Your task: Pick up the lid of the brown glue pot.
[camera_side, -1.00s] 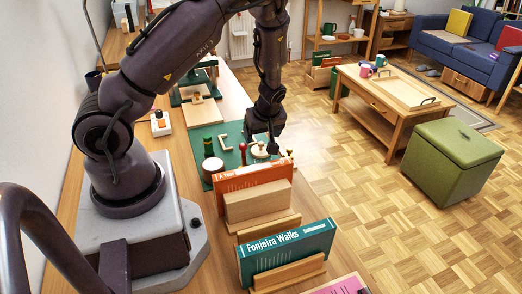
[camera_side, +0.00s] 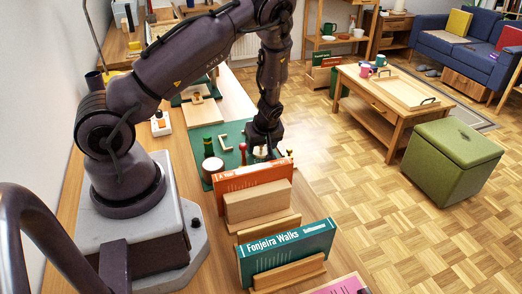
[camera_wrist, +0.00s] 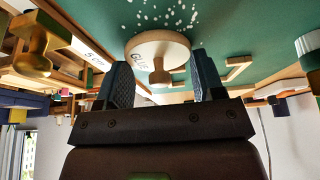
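In the wrist view a round, pale wooden lid with a small knob (camera_wrist: 160,50) shows beyond my fingers. Lettering that seems to read "GLUE" is at its lower left edge. My gripper (camera_wrist: 163,80) is open; its two dark fingers stand apart, one on each side of the knob, and I cannot tell whether they touch it. In the side view my gripper (camera_side: 262,150) points down over the green mat and mostly hides the lid and whatever is under it.
The green mat (camera_side: 233,131) also holds a dark green bottle (camera_side: 208,146) and a red peg-like piece (camera_side: 243,152). In front stand an orange book (camera_side: 262,174) and a teal book (camera_side: 287,248) in wooden holders. A brassy knobbed piece (camera_wrist: 35,58) is left in the wrist view.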

